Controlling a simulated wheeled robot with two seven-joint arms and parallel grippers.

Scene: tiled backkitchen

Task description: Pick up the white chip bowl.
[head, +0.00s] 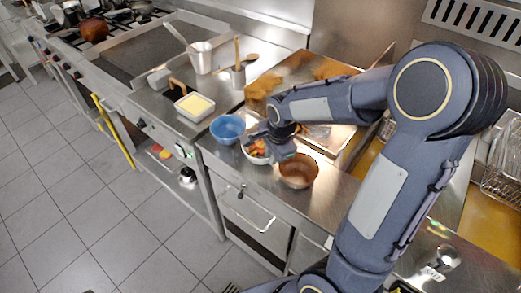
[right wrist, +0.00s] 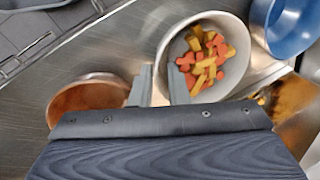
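The white chip bowl (right wrist: 237,72) holds orange and yellow chip-like pieces (right wrist: 205,58). In the head view the bowl (head: 250,157) stands on the steel counter, partly hidden behind my right gripper (head: 282,143). In the right wrist view my right gripper (right wrist: 161,88) has its two fingers apart, at the near-left rim of the bowl. One finger is outside the rim and the other overlaps the bowl's inside. A gap shows between the fingers; I cannot tell whether either touches the wall. My left gripper is not clearly in view.
A blue bowl (head: 227,128) stands close left of the white bowl. A brown bowl (head: 299,171) stands close right, beside the gripper. Behind are a wooden-looking board area (head: 285,75) and a tray of yellow food (head: 194,106). The counter's front edge is near.

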